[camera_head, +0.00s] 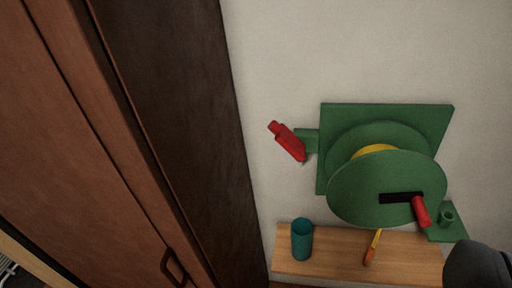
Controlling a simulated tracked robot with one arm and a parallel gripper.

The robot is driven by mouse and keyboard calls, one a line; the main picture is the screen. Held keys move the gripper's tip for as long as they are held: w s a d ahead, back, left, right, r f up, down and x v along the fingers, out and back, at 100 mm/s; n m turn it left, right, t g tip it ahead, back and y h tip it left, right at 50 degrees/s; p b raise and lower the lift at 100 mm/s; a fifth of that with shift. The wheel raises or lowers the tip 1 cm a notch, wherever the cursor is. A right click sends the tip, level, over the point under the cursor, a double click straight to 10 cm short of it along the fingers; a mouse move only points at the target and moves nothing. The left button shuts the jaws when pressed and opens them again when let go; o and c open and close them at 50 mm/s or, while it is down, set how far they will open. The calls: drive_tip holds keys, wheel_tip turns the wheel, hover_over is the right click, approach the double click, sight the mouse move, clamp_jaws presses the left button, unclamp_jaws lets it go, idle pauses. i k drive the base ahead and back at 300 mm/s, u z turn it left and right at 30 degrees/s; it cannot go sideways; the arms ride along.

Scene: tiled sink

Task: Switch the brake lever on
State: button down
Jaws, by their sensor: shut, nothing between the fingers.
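A green winch with a round drum and a yellow band (375,151) is mounted on a square green plate (441,122) on the wall. A red lever (288,141), which looks like the brake lever, sits on a small green bracket (309,139) at the plate's left. It slants, upper end to the left. A red handle (421,211) on a black crank arm (400,197) is on the drum's front. My gripper (477,266) shows only as a dark rounded part in the lower right corner, apart from the lever. Its fingertips cannot be made out.
A wooden shelf (335,266) below the winch holds a teal cup (302,240) and an orange-and-yellow tool (372,248). A green bracket with a short tube (447,215) is at right. A tall brown cabinet (110,150) fills the left. The wall around the lever is clear.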

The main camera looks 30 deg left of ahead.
sight(284, 137)
drive_tip(key=k, duration=1.05)
drive_tip(key=z, duration=0.5)
drive_tip(key=i, duration=2)
drive_tip(key=u, duration=0.65)
